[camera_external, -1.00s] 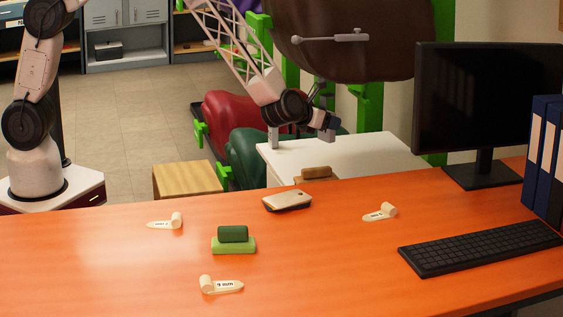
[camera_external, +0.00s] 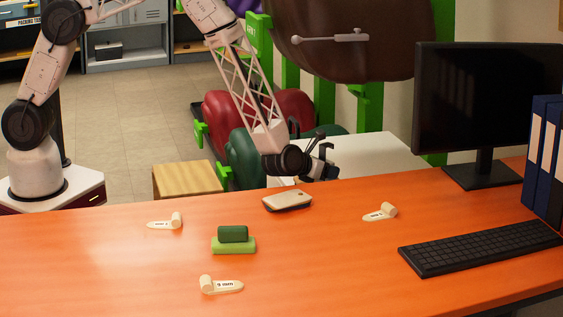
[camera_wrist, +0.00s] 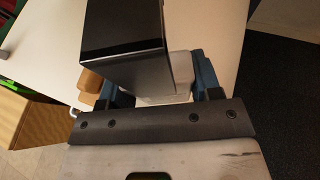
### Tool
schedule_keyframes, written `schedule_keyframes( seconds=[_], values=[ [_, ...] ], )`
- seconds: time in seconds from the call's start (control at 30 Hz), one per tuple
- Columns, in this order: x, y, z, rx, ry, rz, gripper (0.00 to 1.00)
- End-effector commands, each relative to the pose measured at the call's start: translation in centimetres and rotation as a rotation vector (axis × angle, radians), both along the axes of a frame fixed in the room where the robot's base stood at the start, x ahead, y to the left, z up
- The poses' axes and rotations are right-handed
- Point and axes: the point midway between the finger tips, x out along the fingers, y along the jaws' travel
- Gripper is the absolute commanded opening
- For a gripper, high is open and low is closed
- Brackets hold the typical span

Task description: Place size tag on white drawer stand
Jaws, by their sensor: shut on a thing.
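The white drawer stand (camera_external: 378,155) is behind the orange desk; its pale top (camera_wrist: 50,45) also shows in the wrist view. My gripper (camera_external: 325,170) is low at the stand's near side. In the wrist view its blue fingers (camera_wrist: 160,92) are shut on a pale thing (camera_wrist: 172,92), mostly hidden by a dark box shape; I cannot tell whether it is a size tag. Cream size tags lie on the desk: one at left (camera_external: 165,222), one at front (camera_external: 221,285), one at right (camera_external: 381,212).
A brown block (camera_wrist: 88,84) is beside the left finger in the wrist view. A phone-like object (camera_external: 287,201) and stacked green blocks (camera_external: 233,244) are on the desk. A monitor (camera_external: 482,105) and keyboard (camera_external: 480,248) are at right. A wooden stool (camera_external: 187,180) stands left of the stand.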

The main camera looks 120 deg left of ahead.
Motion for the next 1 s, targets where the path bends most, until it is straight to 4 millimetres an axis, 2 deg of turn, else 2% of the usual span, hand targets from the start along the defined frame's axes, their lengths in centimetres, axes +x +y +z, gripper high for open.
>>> schedule_keyframes(
  seconds=[0.27, 0.47, 1.0],
  values=[
    [0.1, 0.1, 0.0, 0.000, 0.000, 0.000, 0.33],
    [1.2, 0.9, 0.0, 0.001, -0.001, 0.000, 0.33],
    [7.1, 5.0, -0.8, 0.001, -0.001, 0.000, 0.33]
  ],
)
